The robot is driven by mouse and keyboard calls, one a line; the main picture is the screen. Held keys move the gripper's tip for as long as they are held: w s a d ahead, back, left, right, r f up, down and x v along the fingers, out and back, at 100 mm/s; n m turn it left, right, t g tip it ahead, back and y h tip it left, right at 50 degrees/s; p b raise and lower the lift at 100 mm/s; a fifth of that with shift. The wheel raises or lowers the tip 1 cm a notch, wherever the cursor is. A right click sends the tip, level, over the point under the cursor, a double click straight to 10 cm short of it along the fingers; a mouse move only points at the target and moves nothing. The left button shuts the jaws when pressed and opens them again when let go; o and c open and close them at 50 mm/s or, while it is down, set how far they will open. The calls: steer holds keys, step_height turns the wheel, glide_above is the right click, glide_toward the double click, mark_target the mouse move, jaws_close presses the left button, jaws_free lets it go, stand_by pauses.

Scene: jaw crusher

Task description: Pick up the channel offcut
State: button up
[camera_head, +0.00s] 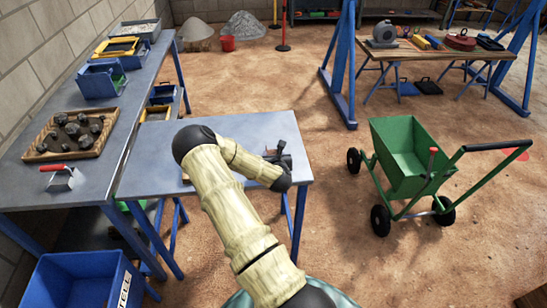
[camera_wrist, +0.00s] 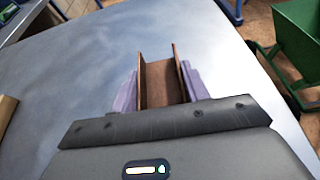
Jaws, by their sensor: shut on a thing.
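The channel offcut (camera_wrist: 161,84) is a rusty brown U-shaped piece in the wrist view, its open side facing the camera. My gripper (camera_wrist: 160,92) has its two purple-grey fingers against the outer sides of the offcut and is shut on it. The near end of the offcut is hidden behind the gripper body. In the head view my gripper (camera_head: 277,158) is over the right part of the grey-topped table (camera_head: 240,130), and my arm hides most of that area. I cannot tell whether the offcut touches the tabletop.
A long bench (camera_head: 103,145) on the left holds a wooden tray (camera_head: 47,152) of dark rocks, a trowel (camera_head: 62,178) and blue bins (camera_head: 101,79). A green cart (camera_head: 403,155) stands right of the table. A blue crate (camera_head: 78,280) is at front left.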

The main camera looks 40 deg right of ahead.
step_height(320, 180, up, 10)
steer(key=shift+f, duration=0.15)
stand_by(0.8)
steer(key=w+a+f+n+y+p, duration=0.1)
steer(key=a, duration=0.4)
steer(key=a+f+n+t+y, duration=0.1)
steer(key=a, duration=0.5)
steer(key=w+a+f+y+p, duration=0.1)
steer(key=a+f, duration=0.1)
steer(key=a, duration=0.4)
steer(key=shift+w+f+n+t+p, duration=0.1)
steer(key=shift+w+n+t+p, duration=0.2)
steer(key=shift+n, duration=0.1)
steer(key=s+a+f+n+y+p, duration=0.1)
steer(key=s+a+n+y, duration=0.1)
steer(key=a, duration=0.6)
steer(key=s+a+f+n+y+p, duration=0.1)
steer(key=s+a+f+y+p, duration=0.1)
steer(key=a, duration=0.7)
steer(key=shift+s+a+n+t, duration=0.25)
steer(key=shift+s+n+t, duration=0.15)
steer(key=shift+s, duration=0.25)
